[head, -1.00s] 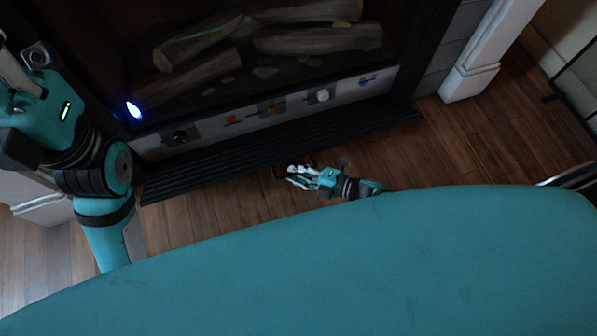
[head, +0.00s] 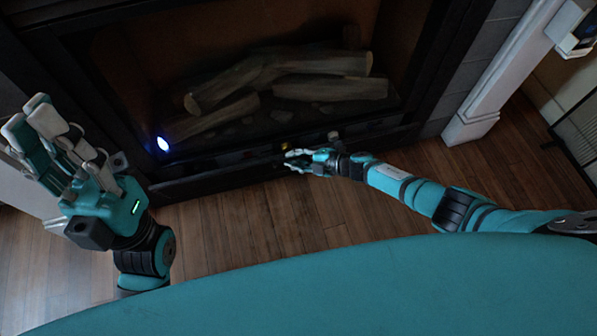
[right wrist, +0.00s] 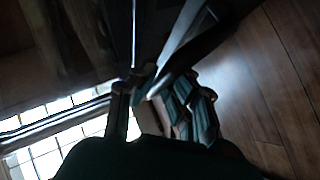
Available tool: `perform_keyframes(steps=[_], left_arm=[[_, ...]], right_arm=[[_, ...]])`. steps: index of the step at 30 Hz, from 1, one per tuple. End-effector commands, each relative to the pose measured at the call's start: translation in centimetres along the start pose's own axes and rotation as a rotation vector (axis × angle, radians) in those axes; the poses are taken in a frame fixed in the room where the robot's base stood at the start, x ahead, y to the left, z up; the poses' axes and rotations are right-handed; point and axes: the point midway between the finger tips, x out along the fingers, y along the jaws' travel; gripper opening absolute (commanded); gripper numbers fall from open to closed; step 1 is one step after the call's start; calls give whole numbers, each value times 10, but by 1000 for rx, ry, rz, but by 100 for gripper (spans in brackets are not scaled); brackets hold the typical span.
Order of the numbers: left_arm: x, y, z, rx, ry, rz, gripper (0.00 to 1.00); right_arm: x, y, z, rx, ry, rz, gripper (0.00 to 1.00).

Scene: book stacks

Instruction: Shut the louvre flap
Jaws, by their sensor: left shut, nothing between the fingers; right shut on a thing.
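The louvre flap (head: 215,176) is a long dark strip along the bottom of the fireplace in the head view. It stands raised close to the fireplace front and hides most of the control strip behind it. My right gripper (head: 294,160) is shut on the flap near the middle of its length, where the fingers hide the grip point. The right wrist view shows this gripper (right wrist: 145,88) against dark surfaces, too dim to tell the hold. My left gripper (head: 40,125) is shut and empty, raised at the left of the fireplace, away from the flap.
Logs (head: 325,88) lie in the fireplace (head: 420,60) above the flap. A blue-white light (head: 162,143) glows at its lower left. A knob (head: 286,145) shows above the flap. A white pillar (head: 490,95) stands at right. The wooden floor (head: 250,215) before the flap is clear.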

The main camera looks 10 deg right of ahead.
Motion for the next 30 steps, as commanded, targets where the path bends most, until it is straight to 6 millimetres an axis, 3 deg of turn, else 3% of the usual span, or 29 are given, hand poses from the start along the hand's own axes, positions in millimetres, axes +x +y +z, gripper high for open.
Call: perform_keyframes(steps=[1,9,25,26,30], left_arm=[[-1,0,0,0,0,0,0],[-4,0,1,-1,-1,0,0],[-4,0,1,0,-1,0,0],[-4,0,1,0,-1,0,0],[-4,0,1,0,0,0,0]], right_arm=[[4,12,2,2,5,12,0],[12,29,11,4,6,13,0],[14,35,12,5,7,17,0],[14,35,12,5,7,17,10],[14,34,12,3,6,14,28]])
